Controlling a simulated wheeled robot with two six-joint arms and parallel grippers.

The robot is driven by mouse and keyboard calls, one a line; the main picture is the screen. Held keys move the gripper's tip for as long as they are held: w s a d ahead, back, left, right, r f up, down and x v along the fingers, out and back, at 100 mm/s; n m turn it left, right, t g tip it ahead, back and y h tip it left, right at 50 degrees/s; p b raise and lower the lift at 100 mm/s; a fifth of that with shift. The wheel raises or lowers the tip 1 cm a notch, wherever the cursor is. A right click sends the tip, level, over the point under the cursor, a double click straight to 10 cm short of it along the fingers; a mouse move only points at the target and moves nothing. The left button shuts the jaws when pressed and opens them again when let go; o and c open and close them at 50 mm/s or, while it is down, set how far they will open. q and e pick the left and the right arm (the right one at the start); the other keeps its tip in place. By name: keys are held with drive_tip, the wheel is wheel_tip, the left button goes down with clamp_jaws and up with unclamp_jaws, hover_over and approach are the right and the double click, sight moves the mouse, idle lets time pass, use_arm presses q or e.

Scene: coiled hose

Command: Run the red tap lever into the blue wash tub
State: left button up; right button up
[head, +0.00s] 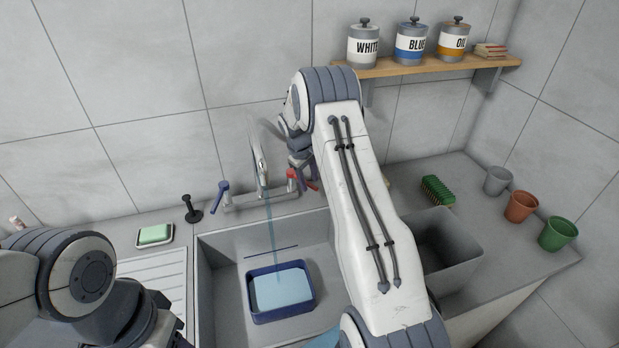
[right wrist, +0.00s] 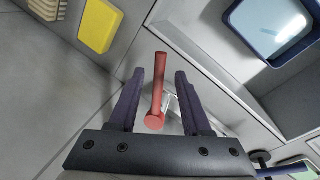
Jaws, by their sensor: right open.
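The red tap lever (head: 303,181) is at the right end of the wall tap (head: 262,199), partly hidden by my right gripper. My right gripper (head: 298,160) is beside it, largely hidden by its own arm. In the right wrist view the open gripper (right wrist: 160,88) has the red lever (right wrist: 159,82) between its two fingers, with a gap on each side. The blue wash tub (head: 286,313) sits in the sink under the spout, with pale blue water inside. A thin stream falls from the spout into it. The tub also shows in the right wrist view (right wrist: 270,64). My left gripper is out of view.
A blue lever (head: 221,190) is at the tap's left end. A black plunger-like piece (head: 192,209) and soap dish (head: 154,236) stand left. A green brush (head: 437,190), grey bin (head: 452,262) and several cups stand right. A yellow sponge (right wrist: 98,26) lies near the gripper.

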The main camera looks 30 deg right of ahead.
drive_tip(key=shift+d+f, duration=0.15)
drive_tip(key=shift+f, duration=0.2)
clamp_jaws()
idle(1.2)
